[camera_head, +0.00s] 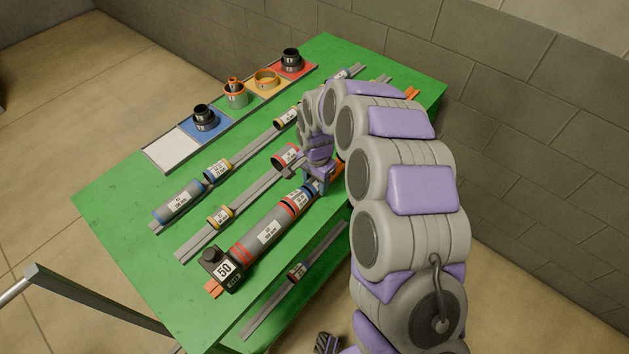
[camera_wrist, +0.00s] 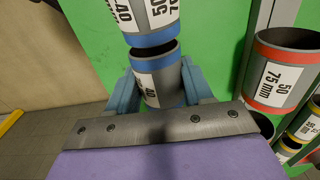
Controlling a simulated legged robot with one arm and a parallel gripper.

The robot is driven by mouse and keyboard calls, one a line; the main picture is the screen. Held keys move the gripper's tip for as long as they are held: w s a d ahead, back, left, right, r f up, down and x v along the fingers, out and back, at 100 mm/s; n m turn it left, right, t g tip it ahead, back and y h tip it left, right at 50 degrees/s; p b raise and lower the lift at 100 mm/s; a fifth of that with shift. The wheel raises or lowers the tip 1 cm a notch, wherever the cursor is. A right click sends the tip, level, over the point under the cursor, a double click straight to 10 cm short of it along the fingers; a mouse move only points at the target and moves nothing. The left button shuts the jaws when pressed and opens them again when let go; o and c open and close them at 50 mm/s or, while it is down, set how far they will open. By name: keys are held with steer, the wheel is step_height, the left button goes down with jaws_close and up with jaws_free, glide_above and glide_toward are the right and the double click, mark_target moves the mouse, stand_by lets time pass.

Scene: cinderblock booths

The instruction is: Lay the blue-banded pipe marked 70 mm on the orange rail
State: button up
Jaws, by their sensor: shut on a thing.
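My gripper (camera_head: 318,178) is over the orange rail (camera_head: 213,290), low at the rail line. In the wrist view its blue fingers (camera_wrist: 163,88) are shut around a grey blue-banded pipe (camera_wrist: 158,62), with a partly hidden label showing "40". Its full length mark cannot be read. Another blue-banded pipe (camera_wrist: 145,18) lies just beyond, end to end with it and very close; I cannot tell whether they touch. In the head view this neighbour (camera_head: 297,202) lies on the orange rail, after a long grey red-banded pipe (camera_head: 267,230).
A black block marked 50 (camera_head: 225,268) stands at the rail's near end. Grey rails beside it carry other pipes, including a red-banded 75 mm pipe (camera_wrist: 280,75). A strip of coloured squares (camera_head: 172,152) with fittings lies at the left edge of the green table (camera_head: 110,195).

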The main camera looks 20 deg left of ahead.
steer(key=o, duration=0.8)
steer(key=shift+a+f, duration=0.1)
steer(key=shift+f, duration=0.05)
steer(key=o, duration=0.3)
steer(key=shift+a, duration=0.2)
steer(key=shift+o, duration=0.2)
steer(key=shift+d, duration=0.1)
step_height(320, 180, up, 12)
steer(key=p, duration=0.1)
steer(key=shift+p, duration=0.4)
steer(key=shift+d, duration=0.15)
